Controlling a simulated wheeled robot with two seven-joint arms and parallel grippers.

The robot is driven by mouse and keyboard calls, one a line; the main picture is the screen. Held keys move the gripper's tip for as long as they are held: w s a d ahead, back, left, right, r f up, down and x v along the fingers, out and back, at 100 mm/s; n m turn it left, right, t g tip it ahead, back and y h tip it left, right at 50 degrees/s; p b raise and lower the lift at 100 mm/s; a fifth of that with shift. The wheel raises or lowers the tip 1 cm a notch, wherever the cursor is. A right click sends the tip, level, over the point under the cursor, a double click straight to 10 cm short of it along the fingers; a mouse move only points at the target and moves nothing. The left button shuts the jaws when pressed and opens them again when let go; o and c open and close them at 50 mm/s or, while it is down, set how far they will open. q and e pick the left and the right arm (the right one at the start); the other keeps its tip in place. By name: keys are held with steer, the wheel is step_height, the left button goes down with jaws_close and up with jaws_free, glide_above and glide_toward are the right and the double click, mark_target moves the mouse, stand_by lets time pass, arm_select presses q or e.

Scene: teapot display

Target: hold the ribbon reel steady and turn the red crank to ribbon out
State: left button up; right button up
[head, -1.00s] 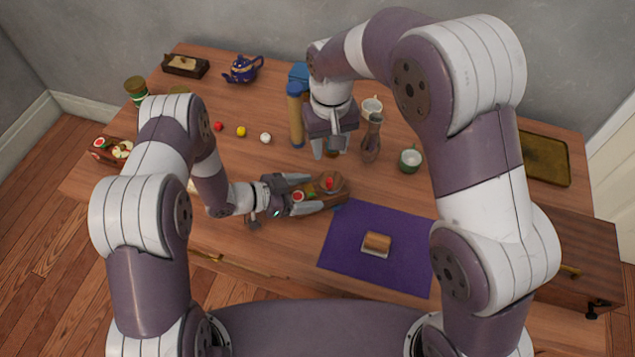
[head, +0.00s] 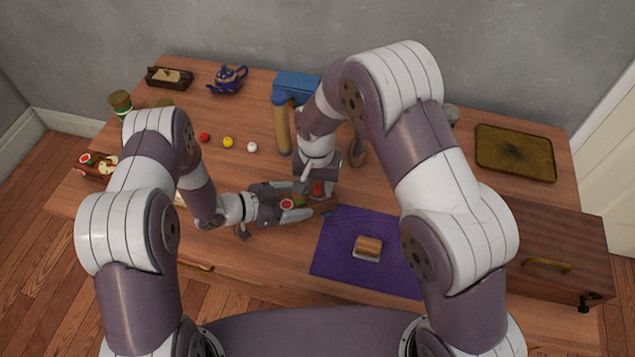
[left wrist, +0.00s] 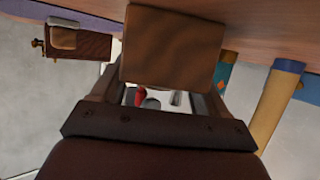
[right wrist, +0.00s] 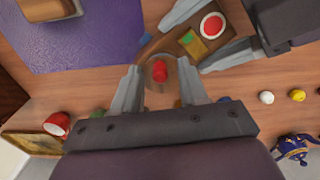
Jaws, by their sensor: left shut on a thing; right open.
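The ribbon reel (head: 325,207) is a wooden body with a round end, lying at the table's middle near the purple mat. A red and white disc and a green patch show on it in the right wrist view (right wrist: 190,42). The red crank (head: 317,189) stands up from the round end; its red knob also shows in the right wrist view (right wrist: 159,71). My left gripper (head: 302,200) is shut on the reel's body from the left. My right gripper (right wrist: 159,76) is open above the round end, its fingers either side of the red knob. Contact with the knob cannot be told.
A purple mat (head: 335,262) with a brown block (head: 368,246) on it lies front right. A tan cylinder (head: 282,130) and a blue box (head: 297,87) stand behind. Red, yellow and white balls (head: 252,147) lie back left. A wooden drawer box (head: 555,235) is at the right.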

jaws_close()
steer(key=n, duration=0.2)
steer(key=d+n, duration=0.1)
steer(key=n, duration=0.2)
steer(key=shift+n, duration=0.3)
steer(key=n, duration=0.3)
steer(key=d+n, duration=0.1)
steer(key=n, duration=0.1)
steer(key=shift+w+n, duration=0.25)
steer(key=shift+n, duration=0.05)
steer(key=n, duration=0.4)
steer(key=w+n, duration=0.1)
steer(key=n, duration=0.1)
steer(key=shift+d, duration=0.25)
steer(key=n, duration=0.3)
steer(key=w+n, duration=0.1)
steer(key=n, duration=0.2)
steer(key=shift+w+n, duration=0.1)
steer(key=shift+n, duration=0.2)
